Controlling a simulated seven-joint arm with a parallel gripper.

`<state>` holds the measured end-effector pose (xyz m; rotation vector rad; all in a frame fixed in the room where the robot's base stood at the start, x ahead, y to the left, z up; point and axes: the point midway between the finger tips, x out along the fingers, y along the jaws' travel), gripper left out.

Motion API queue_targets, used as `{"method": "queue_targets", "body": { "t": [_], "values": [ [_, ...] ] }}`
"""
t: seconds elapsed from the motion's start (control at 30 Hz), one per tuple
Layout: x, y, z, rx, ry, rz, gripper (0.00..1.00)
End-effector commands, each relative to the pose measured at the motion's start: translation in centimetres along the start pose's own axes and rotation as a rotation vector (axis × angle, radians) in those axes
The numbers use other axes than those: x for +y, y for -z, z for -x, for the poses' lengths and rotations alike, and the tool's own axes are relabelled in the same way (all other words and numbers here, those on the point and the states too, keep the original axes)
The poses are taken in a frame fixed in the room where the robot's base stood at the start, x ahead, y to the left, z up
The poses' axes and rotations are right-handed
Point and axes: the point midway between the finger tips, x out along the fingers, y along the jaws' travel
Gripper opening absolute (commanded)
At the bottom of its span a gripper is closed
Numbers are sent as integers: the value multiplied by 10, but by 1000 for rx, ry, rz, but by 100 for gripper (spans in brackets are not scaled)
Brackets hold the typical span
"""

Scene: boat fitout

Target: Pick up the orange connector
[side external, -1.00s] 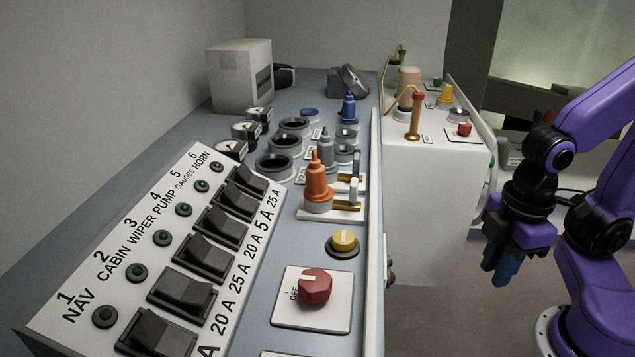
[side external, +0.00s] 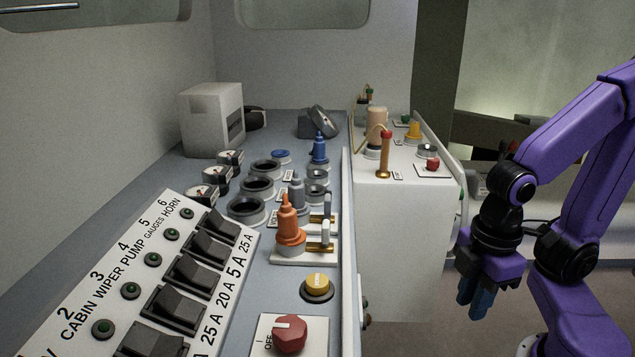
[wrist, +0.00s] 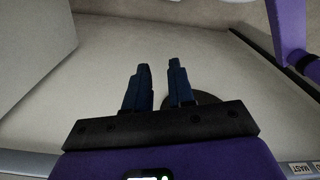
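The orange connector (side external: 289,226) stands upright in a round grey socket on a small white plate, on the grey-blue counter in the side view. A grey connector (side external: 298,194) and a blue connector (side external: 319,150) stand behind it. My gripper (side external: 477,297) hangs pointing down, well to the right of the orange connector and clear of the counter, beyond the white cabinet. In the wrist view its two dark blue fingers (wrist: 160,72) are apart with nothing between them. The orange connector is not in the wrist view.
A switch panel (side external: 75,318), a yellow button (side external: 318,285) and a red knob (side external: 290,334) lie in front of or beside the connector. Brass-based levers (side external: 320,246) stand just right of it. The white cabinet (side external: 400,240) stands between counter and arm.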

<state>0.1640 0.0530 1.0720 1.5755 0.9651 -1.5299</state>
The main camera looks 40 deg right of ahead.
Motion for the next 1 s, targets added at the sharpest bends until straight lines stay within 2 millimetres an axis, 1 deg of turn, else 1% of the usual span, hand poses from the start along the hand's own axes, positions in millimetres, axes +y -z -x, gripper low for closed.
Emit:
{"method": "queue_targets", "body": {
  "t": [0.2,0.23,0.27,0.3,0.33,0.57,0.67,0.77,0.83,0.87,0.9,0.97,1.0],
  "values": [
    [0,0,0,0,0,0,23],
    [0,0,0,0,0,0,30],
    [0,0,0,0,0,0,40],
    [0,0,0,0,0,0,53],
    [0,0,0,0,0,0,58],
    [0,0,0,0,0,0,58],
    [0,1,5,3,0,0,58],
    [0,3,23,10,0,0,58],
    [0,4,44,13,0,1,58],
    [0,4,56,16,0,1,58],
    [0,5,72,16,0,2,58],
    [0,6,99,18,0,2,58],
    [0,6,117,18,1,3,58]
  ]
}}
